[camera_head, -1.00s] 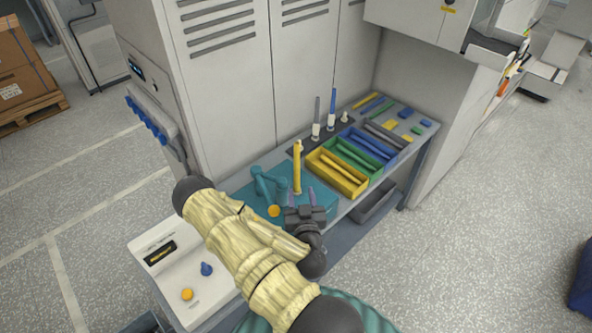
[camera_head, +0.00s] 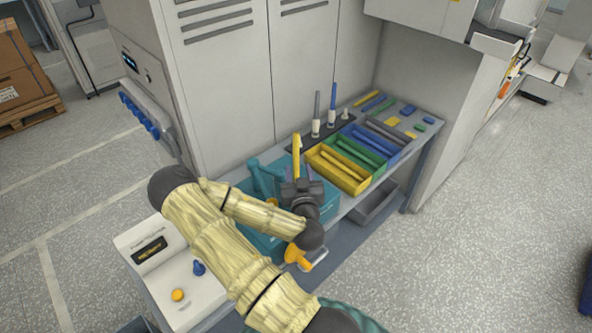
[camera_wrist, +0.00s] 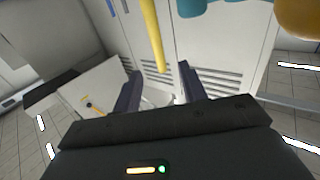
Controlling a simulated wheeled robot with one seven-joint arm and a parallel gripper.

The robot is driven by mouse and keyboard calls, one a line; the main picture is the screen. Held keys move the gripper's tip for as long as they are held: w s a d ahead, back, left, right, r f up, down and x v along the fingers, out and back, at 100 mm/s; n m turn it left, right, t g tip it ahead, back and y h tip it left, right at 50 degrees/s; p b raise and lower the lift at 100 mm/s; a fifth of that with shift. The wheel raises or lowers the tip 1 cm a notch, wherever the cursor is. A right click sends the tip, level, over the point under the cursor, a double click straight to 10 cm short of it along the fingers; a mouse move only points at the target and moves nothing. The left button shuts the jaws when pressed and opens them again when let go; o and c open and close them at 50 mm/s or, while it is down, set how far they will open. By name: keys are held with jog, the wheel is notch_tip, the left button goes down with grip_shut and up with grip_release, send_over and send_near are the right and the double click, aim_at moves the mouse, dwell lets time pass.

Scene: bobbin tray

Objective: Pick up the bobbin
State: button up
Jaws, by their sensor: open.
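A tall, slim yellow bobbin (camera_head: 296,150) stands upright by the teal fixture, left of the yellow bin. Its lower part is hidden by my gripper in the head view. My gripper (camera_head: 300,173) is open and empty, just in front of the bobbin's lower part. In the wrist view the bobbin (camera_wrist: 153,35) hangs down from the top edge, its end showing between my two open fingers (camera_wrist: 158,82). How far it is from the fingertips is hard to tell.
Yellow (camera_head: 333,180), green (camera_head: 352,162) and blue (camera_head: 381,161) bins with bobbins stand to the right. A dark strip (camera_head: 300,147) behind holds upright spindles. The teal fixture (camera_head: 240,212) lies under my arm. An orange part (camera_head: 297,257) shows below my wrist. Cabinets (camera_head: 225,100) rise behind.

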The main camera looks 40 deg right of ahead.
aim_at(296, 150)
jog(key=p+x, duration=0.1)
jog(key=x, duration=0.5)
jog(key=shift+w+r, duration=0.1)
jog(key=shift+w+d, duration=0.1)
jog(key=shift+w, duration=0.05)
jog(key=shift+p, duration=0.3)
jog(key=shift+f+p+x, duration=0.2)
jog(key=shift+p+x, duration=0.5)
jog(key=shift+x, duration=0.6)
jog(key=shift+f+p+x, duration=0.2)
jog(key=shift+p+x, duration=0.45)
jog(key=shift+x, duration=0.65)
jog(key=shift+d, duration=0.2)
grip_shut()
